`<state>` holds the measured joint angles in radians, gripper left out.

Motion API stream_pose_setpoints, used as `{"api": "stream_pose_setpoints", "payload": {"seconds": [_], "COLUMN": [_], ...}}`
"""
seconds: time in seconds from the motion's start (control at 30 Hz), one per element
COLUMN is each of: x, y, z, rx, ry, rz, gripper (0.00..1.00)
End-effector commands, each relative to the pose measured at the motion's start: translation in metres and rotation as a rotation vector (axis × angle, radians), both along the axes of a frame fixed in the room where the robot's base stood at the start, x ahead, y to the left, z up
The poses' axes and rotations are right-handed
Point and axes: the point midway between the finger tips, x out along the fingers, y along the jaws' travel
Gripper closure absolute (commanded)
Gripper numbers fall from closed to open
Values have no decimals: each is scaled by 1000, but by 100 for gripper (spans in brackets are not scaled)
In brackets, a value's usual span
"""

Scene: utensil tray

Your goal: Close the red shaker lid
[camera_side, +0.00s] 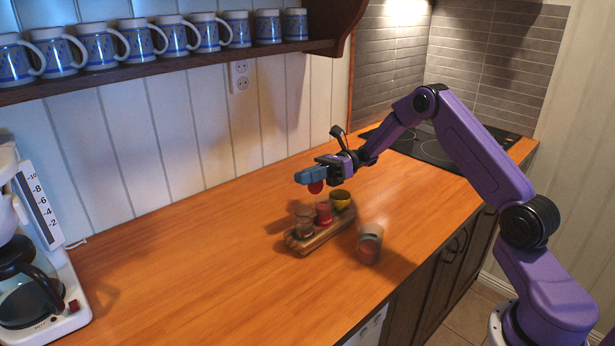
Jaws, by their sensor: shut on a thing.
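The red shaker (323,213) stands upright in the middle of the tray, just below the lid. A small gap seems to lie between lid and shaker. The fingers hide the top of the lid.
On the tray, a clear glass shaker (304,222) stands left and a yellow one (341,199) right. A glass (369,245) stands on the counter right of the tray. A coffee maker (40,250) is far left, and the counter between is clear.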

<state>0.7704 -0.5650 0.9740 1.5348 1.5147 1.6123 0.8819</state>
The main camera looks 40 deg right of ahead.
Motion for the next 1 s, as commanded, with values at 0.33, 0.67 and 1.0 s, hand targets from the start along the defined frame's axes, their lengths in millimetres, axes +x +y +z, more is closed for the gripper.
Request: {"api": "stream_pose_setpoints", "payload": {"seconds": [0.33,0.67,1.0], "x": [-10,-27,-43], "y": [1,3,5], "z": [2,1,-5], "rx": [-26,-68,-111], "ry": [-187,-491,-810], "rz": [-1,-2,-2], "gripper": [100,100,100]}}
